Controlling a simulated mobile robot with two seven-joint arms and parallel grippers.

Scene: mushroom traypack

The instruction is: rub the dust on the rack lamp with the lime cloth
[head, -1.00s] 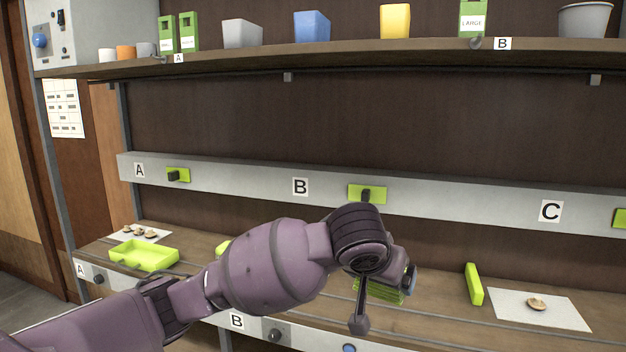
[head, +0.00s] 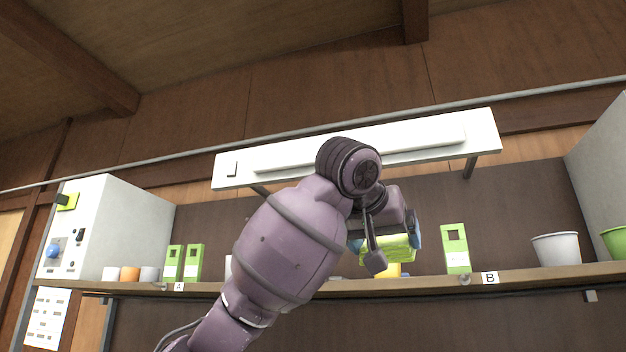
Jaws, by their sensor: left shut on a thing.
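The rack lamp (head: 420,132) is a long white fixture with a raised strip along it, above the upper shelf. A small dark switch mark shows at its left end. No dust can be made out on it from here. My left gripper (head: 388,243) is below the lamp, apart from it, in front of the shelf. It is shut on the lime cloth (head: 398,247), a yellow-green folded piece partly hidden by the gripper. My left wrist overlaps part of the lamp in the picture. My right gripper is not in view.
The upper shelf (head: 330,287) holds green cartons (head: 456,248), a grey pot (head: 556,248), a green pot (head: 615,242) and small cups at the left. A white control box (head: 110,225) stands at the left end. A thin pipe runs behind the lamp.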

